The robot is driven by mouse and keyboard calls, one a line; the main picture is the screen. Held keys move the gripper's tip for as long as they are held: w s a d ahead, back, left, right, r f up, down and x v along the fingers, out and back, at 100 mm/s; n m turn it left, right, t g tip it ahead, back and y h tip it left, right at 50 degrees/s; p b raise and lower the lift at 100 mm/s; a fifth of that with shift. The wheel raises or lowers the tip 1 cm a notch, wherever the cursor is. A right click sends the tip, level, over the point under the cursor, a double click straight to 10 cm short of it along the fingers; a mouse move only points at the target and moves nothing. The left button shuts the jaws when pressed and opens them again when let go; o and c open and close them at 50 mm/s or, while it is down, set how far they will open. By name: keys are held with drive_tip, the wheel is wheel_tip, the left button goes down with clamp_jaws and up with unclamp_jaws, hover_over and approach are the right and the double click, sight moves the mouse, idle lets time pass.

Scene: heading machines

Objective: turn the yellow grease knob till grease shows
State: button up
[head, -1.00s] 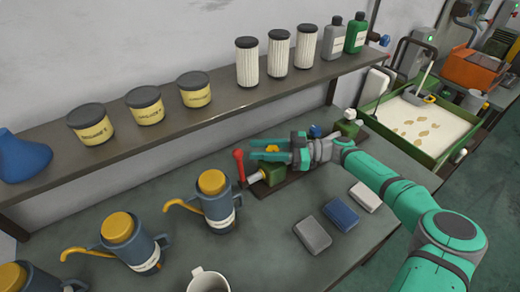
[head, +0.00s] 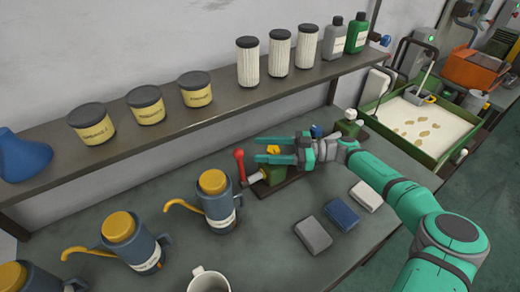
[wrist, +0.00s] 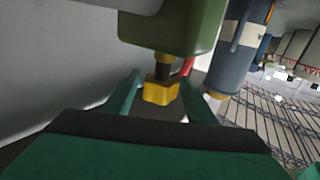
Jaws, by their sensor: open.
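The yellow grease knob (head: 273,149) sits on a dark stem with a brass-coloured collar, joined to a green body (wrist: 178,22) in the wrist view. My gripper (head: 258,149) is open, with its two green fingers on either side of the knob. In the wrist view the knob (wrist: 161,92) shows between the fingertips (wrist: 160,88), with a gap visible at the left; contact on the right is hard to tell. No grease is visible at the knob.
A red-handled lever (head: 240,165) stands just left of my gripper. Blue oil cans (head: 218,208) with yellow tops stand on the bench at left. Grey, blue and white blocks (head: 342,214) lie in front. A shelf (head: 215,105) with tubs and filters runs behind.

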drive_tip(key=d, duration=0.9)
drive_tip(key=shift+d, duration=0.2)
drive_tip(key=shift+w, duration=0.15)
